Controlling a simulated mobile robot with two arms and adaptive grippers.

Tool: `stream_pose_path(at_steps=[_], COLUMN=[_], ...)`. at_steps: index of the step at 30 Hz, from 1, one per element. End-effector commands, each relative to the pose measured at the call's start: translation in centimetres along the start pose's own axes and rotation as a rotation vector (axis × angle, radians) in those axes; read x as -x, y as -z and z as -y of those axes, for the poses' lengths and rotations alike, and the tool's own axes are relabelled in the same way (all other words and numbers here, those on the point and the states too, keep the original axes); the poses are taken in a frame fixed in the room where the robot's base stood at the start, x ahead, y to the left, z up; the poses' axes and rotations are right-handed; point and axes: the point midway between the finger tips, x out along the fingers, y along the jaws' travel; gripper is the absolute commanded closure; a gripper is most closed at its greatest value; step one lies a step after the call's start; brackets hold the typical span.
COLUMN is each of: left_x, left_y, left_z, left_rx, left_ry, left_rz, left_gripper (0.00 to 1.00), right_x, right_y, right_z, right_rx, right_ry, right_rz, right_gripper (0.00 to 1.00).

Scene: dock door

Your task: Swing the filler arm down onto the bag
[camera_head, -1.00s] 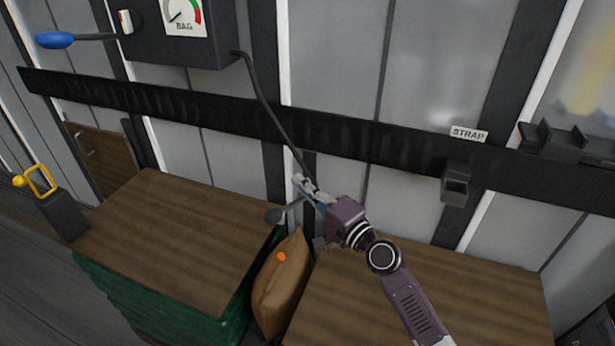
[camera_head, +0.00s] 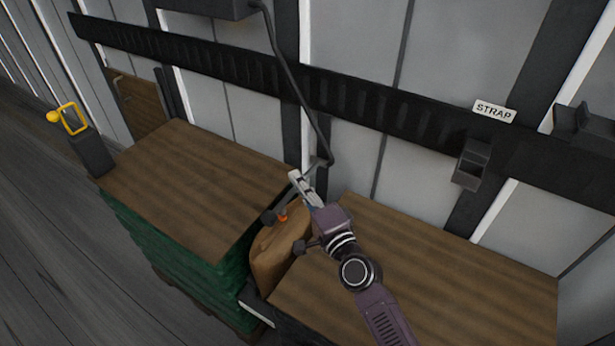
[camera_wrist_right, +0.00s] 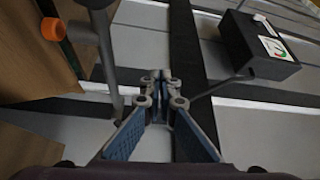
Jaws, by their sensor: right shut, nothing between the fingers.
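The brown bag (camera_head: 275,255) stands in the gap between two wood-topped stacks. Its orange spout (camera_head: 283,217) is at its top and also shows in the right wrist view (camera_wrist_right: 52,29). The grey filler arm (camera_wrist_right: 104,55) has its dark end (camera_head: 268,216) close beside the spout; I cannot tell whether they touch. My right gripper (camera_head: 296,178) is above the bag, beside the filler arm. In the right wrist view its fingers (camera_wrist_right: 160,80) are together with nothing between them. The filler arm is left of the fingers there. My left gripper is not in view.
A dark hose (camera_head: 295,85) hangs from the gauge box (camera_wrist_right: 258,45) toward the filler arm. Wood-topped stacks (camera_head: 190,185) flank the bag. A black rail (camera_head: 400,100) crosses the wall, with a STRAP label (camera_head: 494,111) and holder (camera_head: 472,165). A yellow handle (camera_head: 72,118) stands left.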

Motion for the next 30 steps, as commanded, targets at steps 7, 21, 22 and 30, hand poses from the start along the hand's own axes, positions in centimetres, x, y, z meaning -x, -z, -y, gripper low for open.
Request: stream_pose_path(at_steps=[7,21,22,30], left_x=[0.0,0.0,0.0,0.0], left_y=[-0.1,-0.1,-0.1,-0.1], left_z=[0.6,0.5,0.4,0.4], left_rx=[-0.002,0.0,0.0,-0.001], left_ry=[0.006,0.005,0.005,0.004], left_rz=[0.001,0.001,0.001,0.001], left_gripper=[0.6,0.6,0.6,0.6], right_x=[0.0,3.5,4.2,9.7], right_y=[-0.1,-0.1,-0.1,-0.1], right_z=[0.0,-0.2,-0.3,-0.1], right_rx=[0.0,0.001,0.001,0.002], right_ry=[0.0,-0.003,-0.004,-0.003], right_rz=[0.0,0.001,0.001,0.003], right_gripper=[1.0,1.0,1.0,1.0])
